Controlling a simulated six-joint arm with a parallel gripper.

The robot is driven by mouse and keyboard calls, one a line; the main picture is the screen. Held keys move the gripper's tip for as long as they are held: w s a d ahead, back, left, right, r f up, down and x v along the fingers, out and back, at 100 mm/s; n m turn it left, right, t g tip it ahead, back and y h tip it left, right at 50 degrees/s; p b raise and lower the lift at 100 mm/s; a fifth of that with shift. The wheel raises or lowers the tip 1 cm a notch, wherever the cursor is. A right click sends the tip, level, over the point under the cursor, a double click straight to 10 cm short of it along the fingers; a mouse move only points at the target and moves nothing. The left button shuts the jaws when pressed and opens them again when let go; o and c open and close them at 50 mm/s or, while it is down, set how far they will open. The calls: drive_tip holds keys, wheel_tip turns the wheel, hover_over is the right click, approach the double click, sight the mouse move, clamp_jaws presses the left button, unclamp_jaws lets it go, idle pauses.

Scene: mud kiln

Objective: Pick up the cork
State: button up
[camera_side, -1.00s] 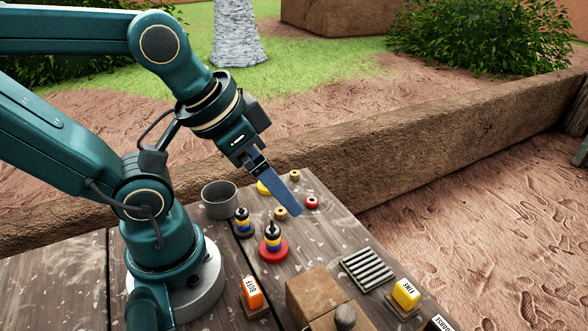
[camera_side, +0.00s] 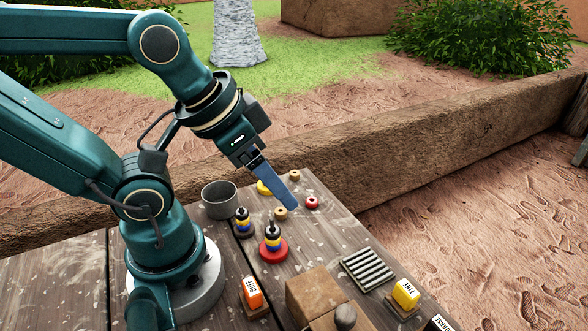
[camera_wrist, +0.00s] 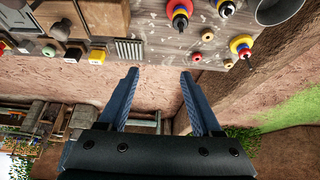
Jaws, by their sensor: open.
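No piece is clearly recognisable as the cork. Two small tan round pieces with dark centres stand on the wooden table: one (camera_side: 281,213) is just left of my fingertips in the side view, and the other (camera_side: 295,175) is near the table's far edge. They also show in the wrist view, one near (camera_wrist: 208,36) and one far (camera_wrist: 228,64). My gripper (camera_side: 294,207) points down and right above the table. In the wrist view its two blue fingers (camera_wrist: 159,72) are apart with nothing between them.
A red ring (camera_side: 311,202) lies right of my fingertips. Stacked-ring posts (camera_side: 273,247) and a grey pot (camera_side: 219,201) stand left. A slatted rack (camera_side: 367,270), a brown block (camera_side: 313,294), and orange (camera_side: 252,292) and yellow (camera_side: 405,293) labelled blocks are nearer. A mud wall (camera_side: 440,128) runs behind.

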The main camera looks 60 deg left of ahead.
drive_tip(key=g, duration=0.5)
hover_over(283, 217)
drive_tip(key=f, duration=0.6)
drive_tip(key=a+f, duration=0.1)
drive_tip(key=f, duration=0.3)
drive_tip(key=shift+w, duration=0.25)
drive_tip(key=shift+s+a+f+g, duration=0.15)
drive_tip(key=shift+s+f+g, duration=0.15)
drive_tip(key=shift+f, duration=0.25)
drive_tip(key=shift+w+f, duration=0.1)
drive_tip(key=shift+f, duration=2.05)
clamp_jaws()
